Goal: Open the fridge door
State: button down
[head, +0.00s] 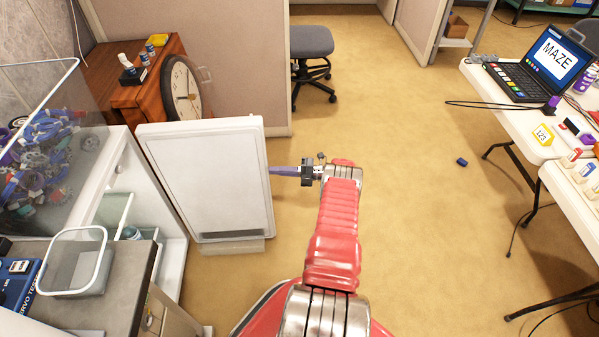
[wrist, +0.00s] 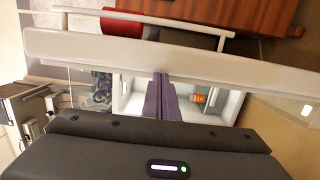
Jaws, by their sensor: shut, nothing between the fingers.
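The fridge door (head: 205,180) stands swung wide open in the head view, its pale panel turned towards me. The fridge body (head: 178,255) is to its left, with part of its inside showing. My gripper (head: 269,170) is shut and empty, its purple fingers at the right edge of the door. In the wrist view the door (wrist: 260,72) is seen edge-on across the picture, with a white handle bar (wrist: 185,24) on its far side. The shut fingers (wrist: 162,78) end close to the door edge; I cannot tell whether they touch it.
A wooden cabinet (head: 115,92) and a round clock (head: 181,88) stand behind the door. A clear bin of parts (head: 50,160) and a grey counter (head: 125,285) are at left. A chair (head: 312,42) is beyond. Carpet (head: 410,200) is open at right, before the white tables (head: 505,110).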

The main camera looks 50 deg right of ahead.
jog(key=v, duration=1.3)
jog(key=shift+s+d+h, duration=0.2)
jog(key=shift+h, duration=0.1)
